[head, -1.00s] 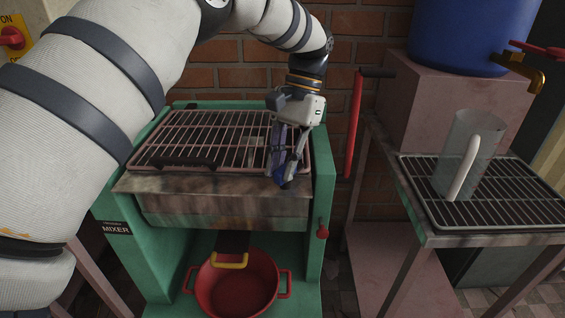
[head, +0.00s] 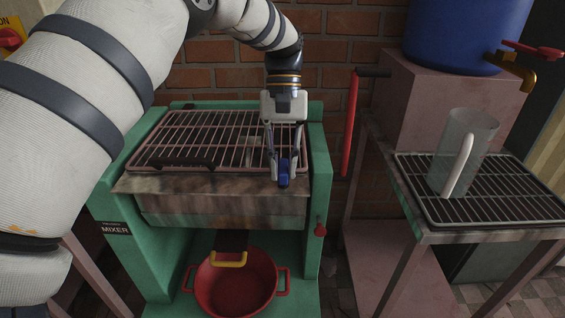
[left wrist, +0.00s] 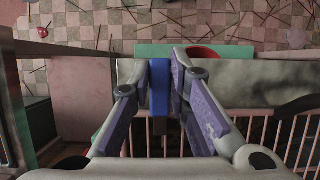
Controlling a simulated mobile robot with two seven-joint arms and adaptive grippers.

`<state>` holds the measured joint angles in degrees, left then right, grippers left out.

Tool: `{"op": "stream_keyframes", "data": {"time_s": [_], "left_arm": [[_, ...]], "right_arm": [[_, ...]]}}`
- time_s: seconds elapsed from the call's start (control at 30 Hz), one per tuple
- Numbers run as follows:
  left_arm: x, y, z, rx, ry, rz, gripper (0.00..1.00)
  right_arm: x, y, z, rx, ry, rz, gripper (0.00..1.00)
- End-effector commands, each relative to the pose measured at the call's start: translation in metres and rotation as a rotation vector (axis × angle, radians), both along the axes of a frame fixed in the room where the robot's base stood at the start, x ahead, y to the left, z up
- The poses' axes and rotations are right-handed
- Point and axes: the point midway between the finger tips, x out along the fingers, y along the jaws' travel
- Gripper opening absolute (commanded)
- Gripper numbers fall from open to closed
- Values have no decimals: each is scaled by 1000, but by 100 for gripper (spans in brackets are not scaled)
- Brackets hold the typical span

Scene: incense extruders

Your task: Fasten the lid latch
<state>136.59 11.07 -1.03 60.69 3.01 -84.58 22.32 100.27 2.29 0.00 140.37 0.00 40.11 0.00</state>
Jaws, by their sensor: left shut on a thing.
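The green mixer (head: 322,160) has a barred lid (head: 205,135) that lies flat over its trough, with a dark handle (head: 183,164) at its front edge. The blue lid latch (head: 283,180) is at the front right of the lid, over the trough's front rim. My left gripper (head: 284,168) points down there and is shut on the latch. In the left wrist view the blue latch (left wrist: 159,88) stands between the fingertips of my left gripper (left wrist: 162,72). The fingers hide part of the latch, so its exact seating cannot be told. My right gripper is not in view.
A red pot (head: 237,285) sits below the trough. A red lever (head: 351,122) stands upright right of the mixer. A side table with a rack (head: 500,205) holds a clear jug (head: 465,150). A blue barrel (head: 465,35) stands behind. A brick wall closes the back.

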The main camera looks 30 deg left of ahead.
Motion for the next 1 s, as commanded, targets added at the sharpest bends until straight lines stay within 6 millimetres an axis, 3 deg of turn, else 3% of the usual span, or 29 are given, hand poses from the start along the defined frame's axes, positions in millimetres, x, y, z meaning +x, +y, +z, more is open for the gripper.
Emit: {"op": "stream_keyframes", "data": {"time_s": [0.47, 0.5, 0.57, 0.87, 1.0], "left_arm": [[0, 0, 0, 0, 0, 12, 0], [0, 0, 0, 0, -1, 12, 23], [0, 0, 0, 0, 0, 12, 37], [1, 0, 1, 1, -1, 11, 37], [9, 5, 22, 2, -6, 12, 37]], "right_arm": [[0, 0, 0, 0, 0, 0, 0], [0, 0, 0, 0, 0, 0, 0], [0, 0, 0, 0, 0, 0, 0], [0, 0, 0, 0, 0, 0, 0], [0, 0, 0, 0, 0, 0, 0]]}}
